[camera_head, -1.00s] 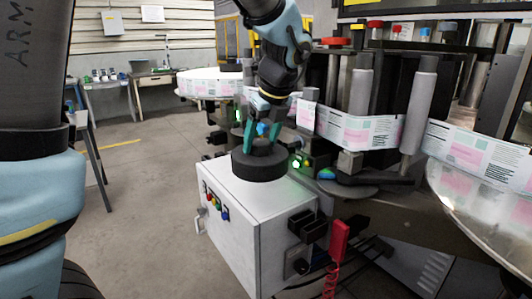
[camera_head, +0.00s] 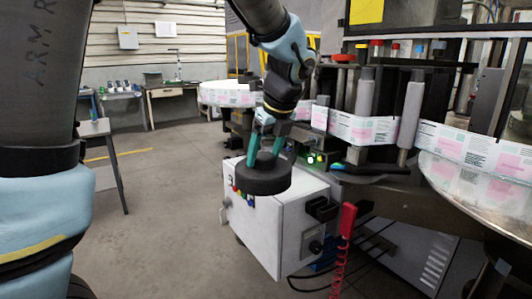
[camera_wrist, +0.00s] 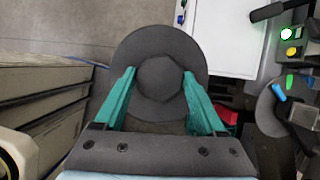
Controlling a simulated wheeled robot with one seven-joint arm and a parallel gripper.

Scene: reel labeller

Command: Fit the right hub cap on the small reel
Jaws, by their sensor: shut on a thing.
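My gripper (camera_head: 264,154) points down with its two teal fingers shut on the raised centre hub of a round dark grey hub cap (camera_head: 264,182). In the wrist view the cap's flat disc (camera_wrist: 150,45) lies below the fingers, with the many-sided hub between them. The cap is held level in front of the white cabinet and overlaps its top in the head view. A smaller-looking reel of labels (camera_head: 228,95) lies flat at the back left. I cannot tell for sure that it is the small reel.
The white cabinet (camera_head: 280,235) has coloured buttons and black fittings. A red handle with a coiled cord (camera_head: 347,220) hangs at its right. The label web (camera_head: 365,130) runs past grey rollers to a large reel (camera_head: 470,180). Open floor (camera_head: 165,210) lies at the left.

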